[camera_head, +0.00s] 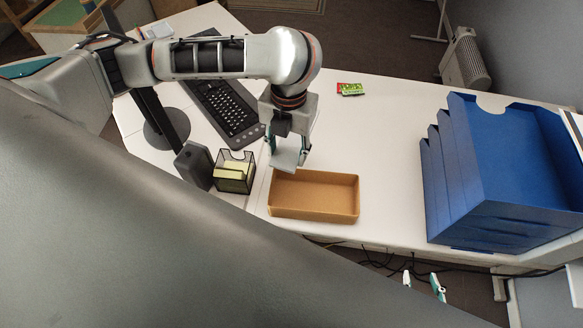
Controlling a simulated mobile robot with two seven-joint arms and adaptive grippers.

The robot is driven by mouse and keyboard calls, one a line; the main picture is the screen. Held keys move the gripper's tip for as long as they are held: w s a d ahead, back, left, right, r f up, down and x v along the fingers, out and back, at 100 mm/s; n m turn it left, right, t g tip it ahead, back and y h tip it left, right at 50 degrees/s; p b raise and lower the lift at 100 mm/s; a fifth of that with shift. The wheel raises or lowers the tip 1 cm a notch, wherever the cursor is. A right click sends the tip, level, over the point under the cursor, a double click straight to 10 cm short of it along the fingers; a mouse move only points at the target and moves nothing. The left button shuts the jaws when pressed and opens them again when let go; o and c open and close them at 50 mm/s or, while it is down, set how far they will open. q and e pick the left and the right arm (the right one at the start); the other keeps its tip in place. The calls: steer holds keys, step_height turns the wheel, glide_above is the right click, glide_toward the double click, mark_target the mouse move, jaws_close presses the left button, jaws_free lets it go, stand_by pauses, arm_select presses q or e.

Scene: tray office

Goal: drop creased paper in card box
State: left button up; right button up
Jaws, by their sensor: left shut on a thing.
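The card box (338,214) is a shallow, open tan tray-like box on the white desk, and its visible inside is empty. My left gripper (288,164) comes down from above near the box's back left corner. It is shut on a pale, whitish piece, the creased paper (285,157), which is partly hidden by the fingers. The paper's folds are too small to make out. My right gripper (422,284) shows only its fingertips below the desk's front edge. They are apart, with nothing visible between them.
A black mesh holder with yellow notes (233,174) and a dark speaker-like block (194,166) stand left of the box. A keyboard (225,108) lies behind them. Blue stacked trays (470,185) stand at the right. A green-red packet (350,89) lies at the back. Desk between is clear.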

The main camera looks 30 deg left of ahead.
mark_target(291, 167)
arm_select(q)
steer(key=m, duration=0.3)
steer(key=s+f+m, duration=0.1)
steer(key=shift+d+m, duration=0.3)
steer(key=shift+d, duration=0.1)
steer(key=m, duration=0.4)
steer(key=shift+s+d+f, duration=0.3)
steer(key=shift+f, duration=0.1)
steer(key=m, duration=0.4)
steer(key=s+d+f+m, duration=0.1)
steer(key=m, duration=0.1)
steer(key=shift+m, duration=0.4)
steer(key=shift+f, duration=0.4)
steer(key=shift+f+b, duration=0.5)
steer(key=shift+f, duration=0.15)
step_height(291, 167, down, 5)
steer(key=b, duration=0.5)
steer(key=shift+b, duration=0.3)
arm_select(e)
steer(key=shift+y, duration=0.4)
steer(key=f, duration=0.1)
steer(key=a+f, duration=0.2)
steer(key=f, duration=0.1)
steer(key=shift+w+a, duration=0.15)
steer(key=shift+w, duration=0.2)
